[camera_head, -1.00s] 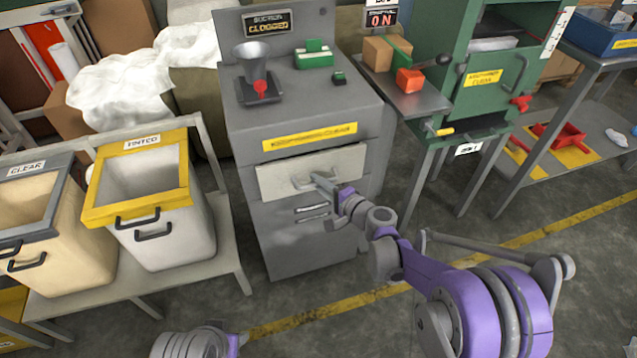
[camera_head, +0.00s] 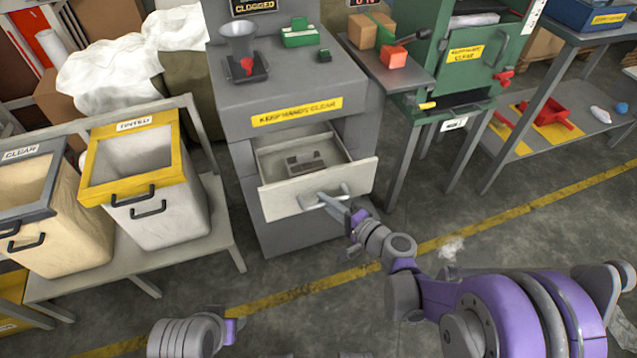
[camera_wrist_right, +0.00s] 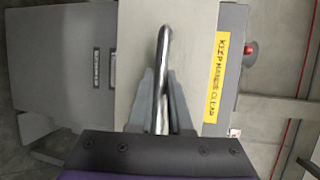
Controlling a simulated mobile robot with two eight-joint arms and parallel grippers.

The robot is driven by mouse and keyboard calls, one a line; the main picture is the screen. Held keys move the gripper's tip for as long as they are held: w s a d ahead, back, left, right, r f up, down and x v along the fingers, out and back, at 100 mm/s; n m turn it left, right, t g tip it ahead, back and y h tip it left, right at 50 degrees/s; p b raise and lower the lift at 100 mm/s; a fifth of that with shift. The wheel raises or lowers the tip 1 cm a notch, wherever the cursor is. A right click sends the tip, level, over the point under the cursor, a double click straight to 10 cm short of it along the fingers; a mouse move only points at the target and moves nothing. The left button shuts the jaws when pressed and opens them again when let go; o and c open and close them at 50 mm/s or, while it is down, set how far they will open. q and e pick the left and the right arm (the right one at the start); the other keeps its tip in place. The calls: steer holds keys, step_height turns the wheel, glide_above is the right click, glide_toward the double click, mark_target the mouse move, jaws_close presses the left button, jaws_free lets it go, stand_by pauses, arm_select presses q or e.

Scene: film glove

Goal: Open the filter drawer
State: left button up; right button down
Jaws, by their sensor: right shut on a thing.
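The filter drawer (camera_head: 318,187) is a pale front in the grey machine (camera_head: 285,95), under a yellow "keep hands clear" label. It stands pulled out, and its inside shows with a small grey block (camera_head: 305,162) in it. My right gripper (camera_head: 328,203) is at the drawer's front and shut on its metal handle (camera_head: 345,189). In the right wrist view the gripper (camera_wrist_right: 162,105) has its fingers on both sides of the handle bar (camera_wrist_right: 163,80). My left arm shows only in part at the bottom, and its fingers are not seen.
Yellow-rimmed tinted bin (camera_head: 135,165) and clear bin (camera_head: 30,200) stand on a bench to the left. A green machine (camera_head: 460,60) with a side shelf (camera_head: 385,75) holding blocks stands at right. Floor before the drawer is open.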

steer(key=s+d, duration=0.2)
steer(key=s, duration=0.5)
steer(key=shift+d, duration=0.1)
steer(key=c, duration=0.8)
jaws_free()
steer(key=shift+c, duration=0.2)
steer(key=p+v, duration=0.1)
steer(key=v, duration=1)
steer(key=shift+w, duration=0.1)
